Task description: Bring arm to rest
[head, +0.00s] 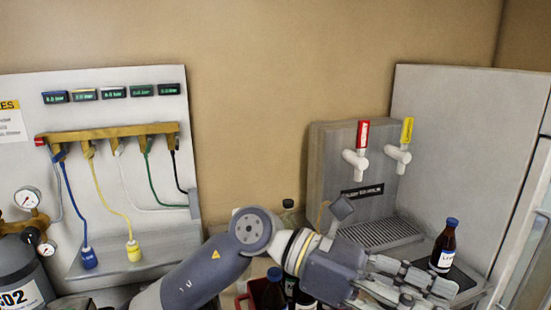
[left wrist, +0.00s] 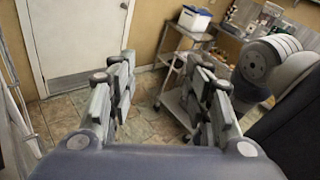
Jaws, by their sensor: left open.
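My left arm crosses the bottom of the head view from the left. Its gripper (head: 440,290) points right, in front of a dark bottle with a blue cap (head: 444,247). In the left wrist view the same gripper (left wrist: 160,78) has its two fingers wide apart with nothing between them. Beyond them are a tiled floor and a door. My right gripper is in neither view.
A two-tap dispenser (head: 345,165) stands behind the arm. More dark bottles (head: 272,290) sit partly hidden under the arm. A CO2 cylinder (head: 22,275) is at the left. A metal cart (left wrist: 180,95) with a white box (left wrist: 195,18) shows in the left wrist view.

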